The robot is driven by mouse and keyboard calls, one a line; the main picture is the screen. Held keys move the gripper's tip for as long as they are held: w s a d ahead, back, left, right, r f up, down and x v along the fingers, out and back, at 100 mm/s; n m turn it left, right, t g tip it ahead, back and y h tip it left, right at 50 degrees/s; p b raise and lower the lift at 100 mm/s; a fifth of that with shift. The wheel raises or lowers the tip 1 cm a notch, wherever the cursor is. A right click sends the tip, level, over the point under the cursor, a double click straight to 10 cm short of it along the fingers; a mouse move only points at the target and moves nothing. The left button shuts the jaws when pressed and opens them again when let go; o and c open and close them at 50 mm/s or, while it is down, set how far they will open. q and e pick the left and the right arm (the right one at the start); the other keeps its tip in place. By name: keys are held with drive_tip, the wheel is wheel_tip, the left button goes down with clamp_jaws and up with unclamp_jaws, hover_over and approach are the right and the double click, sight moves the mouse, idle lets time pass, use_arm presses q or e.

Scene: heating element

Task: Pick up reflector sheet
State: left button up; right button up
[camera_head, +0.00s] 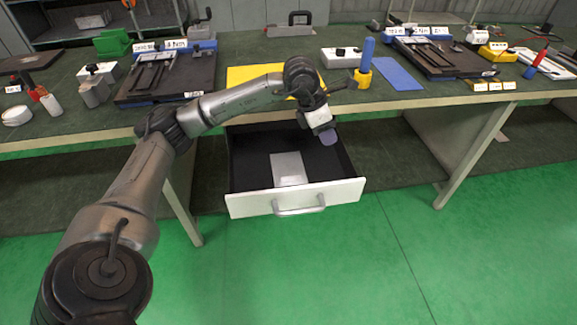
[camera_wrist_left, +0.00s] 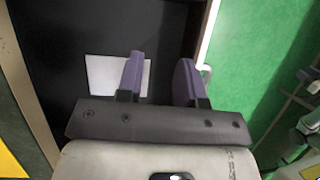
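A pale grey, square flat sheet, which looks like the reflector sheet (camera_head: 289,168), lies on the dark floor of an open drawer (camera_head: 290,202). In the left wrist view the sheet (camera_wrist_left: 104,76) shows partly behind one finger. My left gripper (camera_head: 328,140) is above the right part of the drawer, to the right of the sheet and apart from it. Its two purple fingers (camera_wrist_left: 160,70) stand apart with nothing between them. My right gripper is not in view.
The drawer has a white front with a handle (camera_head: 299,210) and hangs out below the workbench edge. On the bench are a yellow mat (camera_head: 245,76), a blue bottle-like tool (camera_head: 367,55), a blue strip (camera_head: 396,74) and dark fixtures (camera_head: 170,72). The green floor in front is clear.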

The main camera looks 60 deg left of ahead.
use_arm(q)
drive_tip(key=s+a+f+g+y, duration=0.2)
drive_tip(key=s+a+g, duration=0.15)
drive_tip(key=s, duration=0.25)
drive_tip(key=b, duration=0.4)
approach(296, 173)
drive_tip(key=d, duration=0.1)
drive_tip(key=d+g, duration=0.1)
drive_tip(key=shift+s+d+f, duration=0.1)
drive_tip(key=shift+d+f, duration=0.15)
drive_tip(key=shift+d, duration=0.1)
drive_tip(key=shift+f, duration=0.75)
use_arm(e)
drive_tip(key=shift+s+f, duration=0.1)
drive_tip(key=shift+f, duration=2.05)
use_arm(q)
wheel_tip(296, 173, down, 5)
drive_tip(key=b, duration=0.4)
drive_tip(key=shift+s+a+r, duration=0.1)
drive_tip(key=shift+s, duration=0.05)
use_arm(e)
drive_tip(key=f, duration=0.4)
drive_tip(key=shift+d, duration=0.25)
use_arm(q)
drive_tip(key=shift+c, duration=0.2)
clamp_jaws()
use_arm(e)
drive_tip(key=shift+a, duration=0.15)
